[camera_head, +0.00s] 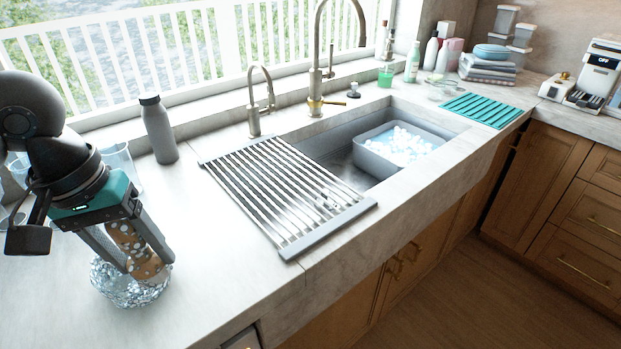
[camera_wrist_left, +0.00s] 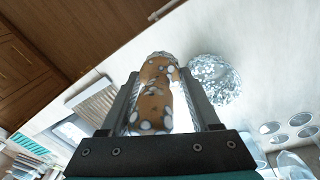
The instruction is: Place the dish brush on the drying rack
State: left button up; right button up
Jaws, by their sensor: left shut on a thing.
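My left gripper (camera_head: 146,258) is shut on a brown, white-spotted thing (camera_head: 127,240). It also shows between the fingers in the left wrist view (camera_wrist_left: 154,100). I cannot tell for sure whether it is the dish brush; I see no other clear brush. The gripper holds it at the clear faceted glass bowl (camera_head: 118,288), on the counter at the left; I cannot tell whether they touch. The drying rack (camera_head: 318,245), with grey ends and metal bars, lies over the left part of the sink. My right gripper is not in view.
A grey bottle (camera_head: 159,130) stands behind the rack's left end, and drinking glasses (camera_head: 120,162) stand behind my arm. The faucet (camera_head: 316,75) rises behind the sink. A grey basin (camera_head: 372,163) with foam sits in the sink. Counter between bowl and rack is clear.

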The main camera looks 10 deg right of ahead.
aim_at(278, 180)
jog(key=i+l+z, duration=0.35)
jog(key=i+z, duration=0.4)
jog(key=i+l, duration=0.1)
